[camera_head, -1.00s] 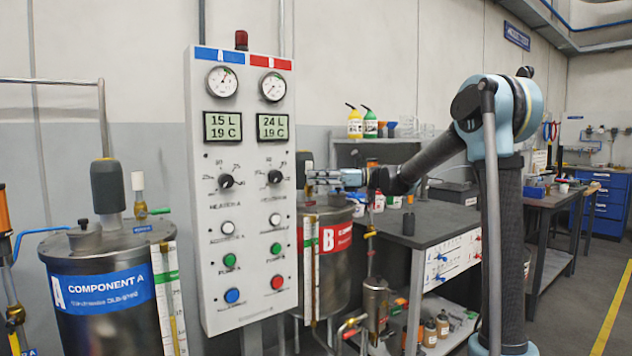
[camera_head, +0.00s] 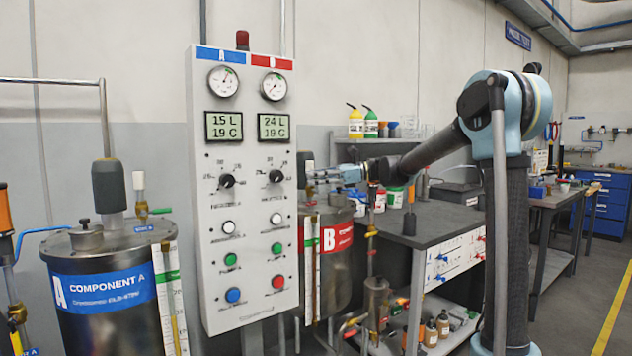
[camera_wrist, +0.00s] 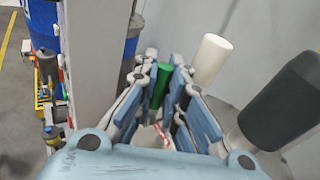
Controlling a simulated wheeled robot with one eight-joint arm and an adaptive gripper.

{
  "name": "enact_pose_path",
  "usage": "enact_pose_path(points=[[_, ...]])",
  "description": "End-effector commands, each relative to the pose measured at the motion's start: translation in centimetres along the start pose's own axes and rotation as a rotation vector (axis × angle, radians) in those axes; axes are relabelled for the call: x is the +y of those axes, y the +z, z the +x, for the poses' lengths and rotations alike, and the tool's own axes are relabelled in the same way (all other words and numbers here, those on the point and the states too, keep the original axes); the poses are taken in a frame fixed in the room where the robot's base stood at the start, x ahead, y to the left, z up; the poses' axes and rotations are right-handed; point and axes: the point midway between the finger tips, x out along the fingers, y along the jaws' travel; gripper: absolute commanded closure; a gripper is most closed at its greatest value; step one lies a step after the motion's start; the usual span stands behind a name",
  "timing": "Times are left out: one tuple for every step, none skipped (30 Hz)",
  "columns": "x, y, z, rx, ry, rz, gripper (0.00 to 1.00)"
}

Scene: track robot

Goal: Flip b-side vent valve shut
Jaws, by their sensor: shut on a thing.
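The b-side vent valve's green handle (camera_wrist: 160,85) stands between the two blue finger pads of my gripper (camera_wrist: 163,72) in the wrist view. The fingers are shut on it. A white cylinder (camera_wrist: 210,62) rises just right of the fingers. In the head view my gripper (camera_head: 328,174) reaches left over the top of the B tank (camera_head: 338,268), close behind the panel's right edge. The handle is hidden there by the gripper and panel, and the valve body is too covered to read its angle.
The control panel (camera_head: 241,322) stands close to the fingertips. A dark cylinder (camera_wrist: 283,105) is at the right in the wrist view. The A tank (camera_head: 105,325) is at left, with its own green vent handle (camera_head: 160,211). A dark bench (camera_head: 425,228) lies below my arm.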

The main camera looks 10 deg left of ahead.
Motion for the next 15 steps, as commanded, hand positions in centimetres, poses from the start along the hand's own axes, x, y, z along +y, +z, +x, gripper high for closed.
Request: enact_pose_path(points=[[0.0, 0.1, 0.0, 0.029, -0.005, -0.018, 1.0], [0.0, 0.0, 0.1, 0.049, -0.005, -0.031, 1.0], [0.1, 0.0, 0.2, 0.078, -0.005, -0.051, 1.0], [0.2, 0.0, 0.3, 0.1, -0.005, -0.065, 1.0], [0.3, 0.0, 0.4, 0.123, -0.004, -0.081, 1.0], [0.4, 0.0, 0.6, 0.154, -0.005, -0.102, 1.0], [0.5, -0.1, 0.7, 0.179, -0.004, -0.118, 1.0], [0.6, -0.1, 0.8, 0.203, -0.003, -0.135, 1.0], [0.6, -0.1, 1.0, 0.235, -0.005, -0.155, 1.0], [0.7, -0.2, 1.1, 0.258, -0.004, -0.172, 1.0], [0.8, -0.2, 1.2, 0.282, -0.003, -0.188, 1.0], [0.9, -0.3, 1.4, 0.314, -0.004, -0.209, 1.0], [1.0, -0.3, 1.5, 0.337, -0.003, -0.225, 1.0], [1.0, -0.4, 1.6, 0.361, -0.003, -0.241, 1.0], [1.1, -0.5, 1.7, 0.393, -0.003, -0.263, 1.0]])
